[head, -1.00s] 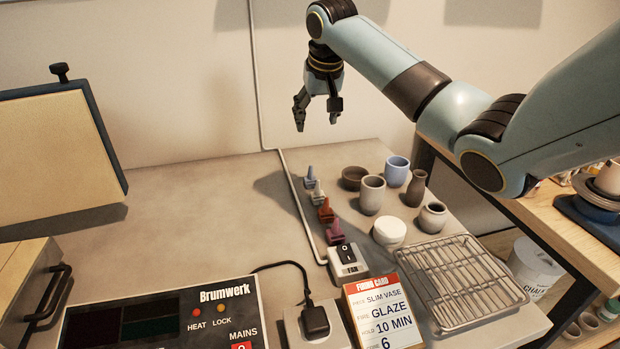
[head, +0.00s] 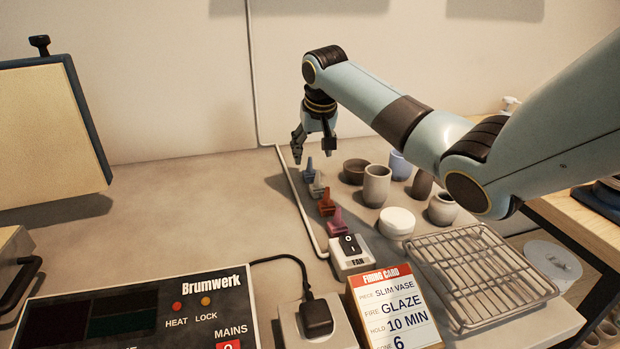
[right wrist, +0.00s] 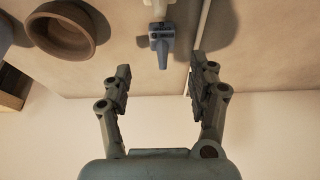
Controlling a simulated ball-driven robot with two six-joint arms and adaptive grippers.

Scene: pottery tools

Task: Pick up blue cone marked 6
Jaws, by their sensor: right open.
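The blue cone (head: 309,172) stands on its small base at the far end of a row of coloured cones on the grey bench. My right gripper (head: 313,154) is open and empty, pointing down just above and behind the blue cone. In the right wrist view, its two fingers (right wrist: 159,82) are spread wide, with the cone between their lines but not gripped. My left gripper is not in view.
A white cone (head: 317,188), an orange cone (head: 326,205) and a purple cone (head: 337,222) line up nearer me. A brown bowl (head: 356,172) and several pots stand to the right. A cable conduit (head: 297,200) runs left of the row.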

